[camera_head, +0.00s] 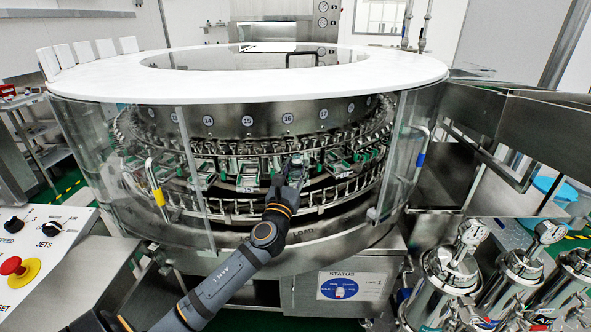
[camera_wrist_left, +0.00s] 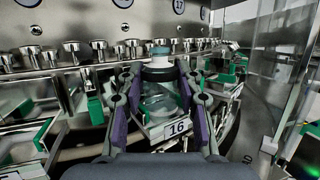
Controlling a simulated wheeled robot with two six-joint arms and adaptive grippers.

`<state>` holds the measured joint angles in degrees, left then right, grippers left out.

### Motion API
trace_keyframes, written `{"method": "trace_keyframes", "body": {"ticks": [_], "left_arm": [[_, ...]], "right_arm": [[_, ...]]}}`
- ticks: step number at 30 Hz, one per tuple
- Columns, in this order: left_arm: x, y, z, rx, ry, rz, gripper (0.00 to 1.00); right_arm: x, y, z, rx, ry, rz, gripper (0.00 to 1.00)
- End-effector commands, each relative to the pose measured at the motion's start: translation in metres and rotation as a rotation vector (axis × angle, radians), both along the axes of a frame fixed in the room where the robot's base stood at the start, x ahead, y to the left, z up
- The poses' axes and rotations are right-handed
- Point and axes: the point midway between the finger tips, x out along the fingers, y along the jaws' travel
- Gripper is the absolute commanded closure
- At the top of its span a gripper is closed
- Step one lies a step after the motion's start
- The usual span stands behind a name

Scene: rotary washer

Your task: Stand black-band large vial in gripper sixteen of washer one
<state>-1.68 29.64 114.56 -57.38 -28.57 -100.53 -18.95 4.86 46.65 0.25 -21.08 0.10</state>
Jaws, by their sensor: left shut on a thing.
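The rotary washer (camera_head: 110,90) fills the middle of the head view, with numbered discs around its drum. My left gripper (camera_head: 293,165) reaches in through the open front, below the disc marked 16 (camera_head: 288,117). In the left wrist view, my left gripper (camera_wrist_left: 158,88) is shut on a clear vial (camera_wrist_left: 158,76) with a teal-white top. The vial looks upright. The plate marked 16 (camera_wrist_left: 178,128) is just below and in front of it. The fingers hide its sides; I cannot tell whether its base touches the holder. The right gripper is not in view.
Neighbouring green-and-metal holders (camera_head: 248,175) stand close on both sides. A row of metal nozzles (camera_wrist_left: 98,48) runs behind the vial. Clear guard panels (camera_head: 405,150) flank the opening. A control panel (camera_head: 40,245) is at lower left, and steel filter housings (camera_head: 452,265) at lower right.

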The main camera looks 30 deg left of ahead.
Motion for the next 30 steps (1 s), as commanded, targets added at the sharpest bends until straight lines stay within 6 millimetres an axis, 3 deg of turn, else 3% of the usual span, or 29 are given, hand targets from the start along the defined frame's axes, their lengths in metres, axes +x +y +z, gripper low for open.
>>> {"method": "trace_keyframes", "body": {"ticks": [1,2,4,15,20,24,30], "left_arm": [[0.0,0.0,-0.003,0.0,0.001,0.0,0.93],[0.0,0.0,-0.002,0.0,0.001,0.0,0.62],[0.0,0.0,-0.002,0.0,0.001,0.0,0.55],[-0.002,-0.001,0.002,0.001,0.001,0.0,0.55],[-0.034,-0.011,-0.012,0.003,0.006,-0.003,0.55],[-0.066,-0.021,-0.022,0.003,0.007,-0.002,0.55],[-0.1,-0.031,-0.031,0.001,0.005,-0.001,0.55]], "right_arm": [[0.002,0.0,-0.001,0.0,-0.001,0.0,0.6],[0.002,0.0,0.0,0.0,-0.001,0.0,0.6],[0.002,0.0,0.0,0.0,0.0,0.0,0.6],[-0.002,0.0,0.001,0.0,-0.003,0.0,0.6],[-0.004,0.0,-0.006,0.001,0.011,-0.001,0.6],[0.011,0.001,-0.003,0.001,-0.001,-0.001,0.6],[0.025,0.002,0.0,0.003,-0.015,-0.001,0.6]]}}
